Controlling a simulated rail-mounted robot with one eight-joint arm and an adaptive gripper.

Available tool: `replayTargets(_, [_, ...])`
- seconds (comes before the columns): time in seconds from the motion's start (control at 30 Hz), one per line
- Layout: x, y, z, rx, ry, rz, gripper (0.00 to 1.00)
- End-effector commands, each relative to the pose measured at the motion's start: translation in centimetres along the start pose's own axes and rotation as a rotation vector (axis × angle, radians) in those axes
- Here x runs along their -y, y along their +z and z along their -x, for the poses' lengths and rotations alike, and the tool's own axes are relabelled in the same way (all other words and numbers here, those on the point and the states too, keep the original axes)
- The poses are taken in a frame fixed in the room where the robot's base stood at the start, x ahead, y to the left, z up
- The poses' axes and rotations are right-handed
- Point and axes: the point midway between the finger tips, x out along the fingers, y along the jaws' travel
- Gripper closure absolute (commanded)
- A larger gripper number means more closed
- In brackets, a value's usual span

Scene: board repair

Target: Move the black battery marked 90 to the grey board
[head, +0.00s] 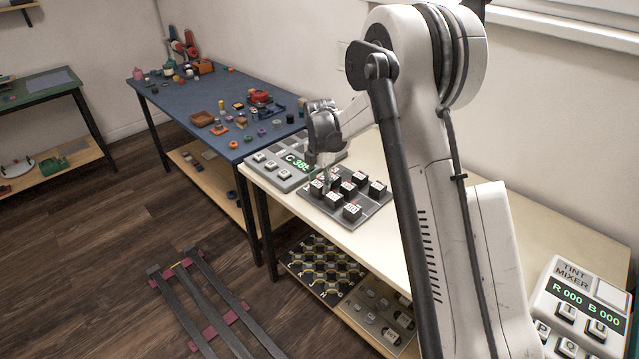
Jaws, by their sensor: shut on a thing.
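Several black batteries (349,189) with white tops and red markings stand upright on a dark grey tray (374,210) on the cream table. The numbers on them are too small to read, so I cannot tell which is marked 90. My gripper (318,178) points down at the tray's left back corner, shut on a black battery (317,188) there. My arm and wrist hide part of the tray's back. A grey board (373,312) with dark and light pieces lies on the shelf under the table.
A grey device (281,173) reading "C 385" stands left of the tray. A dark board with yellow rings (322,268) lies on the lower shelf. A tint mixer (575,300) stands at right. A cluttered blue table (180,105) is behind left. Floor rails (212,310) run in front.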

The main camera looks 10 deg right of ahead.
Motion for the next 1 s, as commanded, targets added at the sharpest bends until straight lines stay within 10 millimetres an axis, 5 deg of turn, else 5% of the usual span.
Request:
replayTargets(0.73, [0.00,0.00,-0.99,0.000,0.000,0.000,0.96])
replayTargets(0.77, [0.00,0.00,-1.00,0.000,0.000,0.000,0.65])
replayTargets(0.9, [0.00,0.00,-0.95,0.000,0.000,0.000,0.47])
replayTargets(1.0, [0.00,0.00,-0.95,0.000,0.000,0.000,0.44])
